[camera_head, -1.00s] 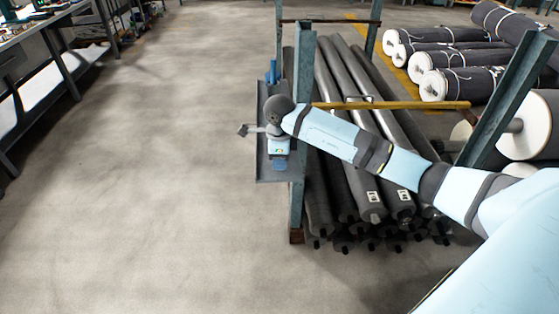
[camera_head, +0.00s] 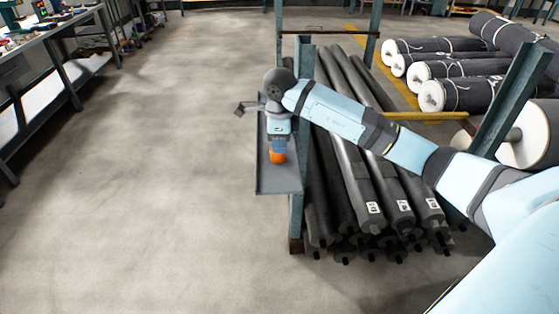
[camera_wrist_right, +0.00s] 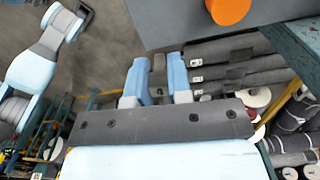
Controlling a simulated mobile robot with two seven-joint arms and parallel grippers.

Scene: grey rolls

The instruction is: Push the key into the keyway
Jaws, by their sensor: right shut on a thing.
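My right gripper (camera_wrist_right: 158,62) shows light-blue fingers in the right wrist view. It is shut on a narrow dark-grey piece, which I take to be the key (camera_wrist_right: 158,84). In the head view the wrist hangs over the grey tray (camera_head: 280,184) on the rack's left side, and the fingers are largely hidden. An orange round part (camera_head: 277,156) is on the tray just below the wrist; it also shows at the top of the right wrist view (camera_wrist_right: 229,9), apart from the fingertips. I cannot make out the keyway.
A green steel post (camera_head: 297,200) stands right beside the tray. Behind it lie stacked dark rolls (camera_head: 345,175). Larger grey rolls (camera_head: 460,68) lie at the back right. A workbench (camera_head: 40,55) is at the far left. The floor left of the tray is open.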

